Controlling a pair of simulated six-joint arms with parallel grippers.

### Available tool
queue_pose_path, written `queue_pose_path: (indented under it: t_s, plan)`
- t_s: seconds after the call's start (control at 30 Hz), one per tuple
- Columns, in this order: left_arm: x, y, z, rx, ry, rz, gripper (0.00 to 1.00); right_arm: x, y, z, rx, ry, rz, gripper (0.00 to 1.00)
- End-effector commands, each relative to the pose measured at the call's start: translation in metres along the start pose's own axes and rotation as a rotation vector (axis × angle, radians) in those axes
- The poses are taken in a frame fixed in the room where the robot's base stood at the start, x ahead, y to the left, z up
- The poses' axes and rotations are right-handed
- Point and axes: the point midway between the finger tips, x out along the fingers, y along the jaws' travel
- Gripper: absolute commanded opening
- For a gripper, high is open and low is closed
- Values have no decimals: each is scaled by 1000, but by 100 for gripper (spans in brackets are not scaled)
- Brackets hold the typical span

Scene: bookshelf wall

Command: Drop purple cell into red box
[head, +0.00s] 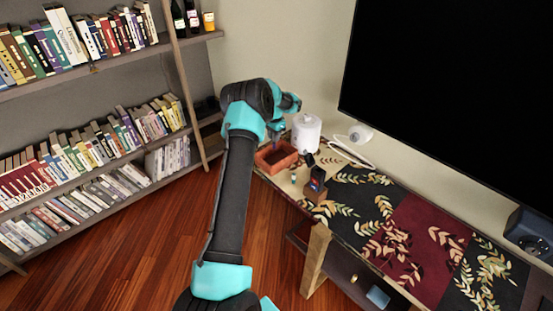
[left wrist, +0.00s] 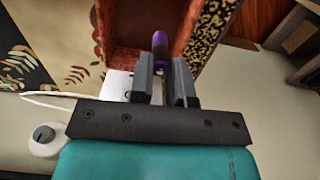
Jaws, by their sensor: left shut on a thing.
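The purple cell (left wrist: 160,45) is a small purple cylinder held between the fingertips of my left gripper (left wrist: 163,68) in the left wrist view. The gripper is shut on it. Behind the cell in that view is the open red box (left wrist: 104,40), with its walls on both sides. In the head view the reddish box (head: 263,167) sits at the far left end of the long table, and my left gripper (head: 279,138) is above it. The cell is too small to make out clearly there. My right gripper is not in view.
A white canister (head: 306,132) stands close to the box's right. A large black screen (head: 455,95) is on the wall, and a bookshelf (head: 90,120) is on the left.

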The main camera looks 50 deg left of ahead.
Motion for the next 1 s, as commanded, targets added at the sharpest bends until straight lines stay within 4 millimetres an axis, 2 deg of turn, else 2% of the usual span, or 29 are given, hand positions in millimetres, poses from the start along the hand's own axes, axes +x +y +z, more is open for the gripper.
queue_pose_path:
  t_s: [0.1,0.3,0.67,0.7,1.0]
  plan:
    - [14,0,0,0,-2,1,0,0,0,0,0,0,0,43]
    - [29,0,0,1,-1,0,0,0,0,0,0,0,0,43]
    - [32,0,0,1,0,0,0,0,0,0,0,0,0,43]
    - [32,0,0,1,0,0,20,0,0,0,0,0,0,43]
    - [32,0,0,1,0,0,47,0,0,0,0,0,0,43]
